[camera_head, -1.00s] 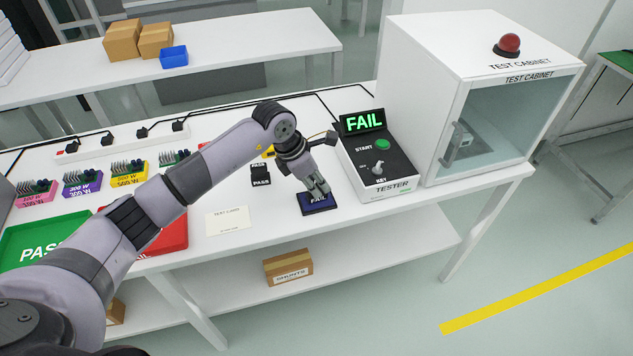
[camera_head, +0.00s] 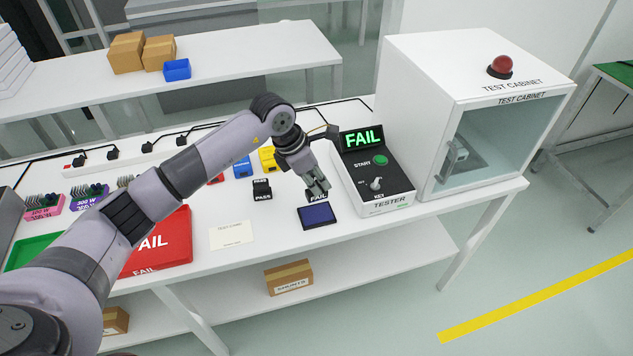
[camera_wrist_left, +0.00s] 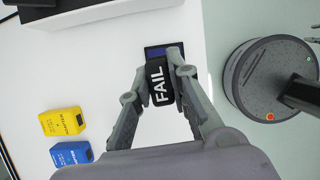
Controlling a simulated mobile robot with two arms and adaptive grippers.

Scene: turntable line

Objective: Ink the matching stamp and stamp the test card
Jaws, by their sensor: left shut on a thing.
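The tester (camera_head: 382,205) shows a green FAIL on its display (camera_head: 363,138). My left gripper (camera_head: 318,190) is shut on the FAIL stamp (camera_head: 318,198), a dark block with white lettering. The stamp fills the space between the fingertips in the left wrist view (camera_wrist_left: 158,84). It is held just above the far edge of the blue ink pad (camera_head: 317,216), which has a dark frame. The PASS stamp (camera_head: 262,190) stands on the bench to the left. The cream test card (camera_head: 231,235) lies flat, left of the pad.
The red FAIL tray (camera_head: 165,240) and green tray (camera_head: 30,250) lie at the left. Yellow (camera_head: 268,160) and blue (camera_head: 242,167) adapters sit behind the PASS stamp. The test cabinet (camera_head: 480,120) stands right of the tester. Bench space between card and pad is clear.

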